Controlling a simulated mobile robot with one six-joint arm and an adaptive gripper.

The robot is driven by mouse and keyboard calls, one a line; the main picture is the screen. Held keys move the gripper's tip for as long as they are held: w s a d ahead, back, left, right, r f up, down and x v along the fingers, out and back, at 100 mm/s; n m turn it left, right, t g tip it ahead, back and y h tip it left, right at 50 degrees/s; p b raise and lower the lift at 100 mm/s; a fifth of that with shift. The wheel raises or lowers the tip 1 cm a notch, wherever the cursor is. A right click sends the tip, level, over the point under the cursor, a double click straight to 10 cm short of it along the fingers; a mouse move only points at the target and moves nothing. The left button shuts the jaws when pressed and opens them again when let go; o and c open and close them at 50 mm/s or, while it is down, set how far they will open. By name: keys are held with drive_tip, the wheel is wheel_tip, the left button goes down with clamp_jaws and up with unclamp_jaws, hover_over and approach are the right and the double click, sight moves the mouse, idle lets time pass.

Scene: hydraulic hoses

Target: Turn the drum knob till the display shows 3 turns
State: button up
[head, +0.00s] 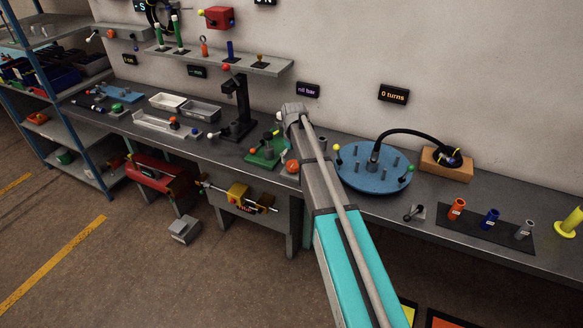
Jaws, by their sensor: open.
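The display (393,94) on the wall reads "0 turns". Below it, a round blue disc (358,180) lies on the bench with several upright pegs. A black hose (408,132) arches from its middle to a dark coiled end on a wooden block (446,166). A small yellow knob (337,147) shows at the disc's left edge and a green knob (411,168) at its right. I cannot tell which part is the drum knob. My arm rises from the bottom, left of the disc; its grey upper end is over the bench. My gripper cannot be made out.
A "nil bar" display (308,90) hangs left of the turns display. A green fixture (263,153) and a black stand (239,115) stand left of my arm. Orange (457,209), blue (490,219) and grey (524,230) cylinders stand right of the disc. Floor front-left is mostly clear.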

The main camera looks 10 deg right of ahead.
drive_tip(key=shift+f+b, duration=0.8)
drive_tip(key=shift+f, duration=0.3)
drive_tip(key=c, duration=1)
drive_tip(key=shift+a, duration=0.15)
drive_tip(key=shift+o, duration=0.2)
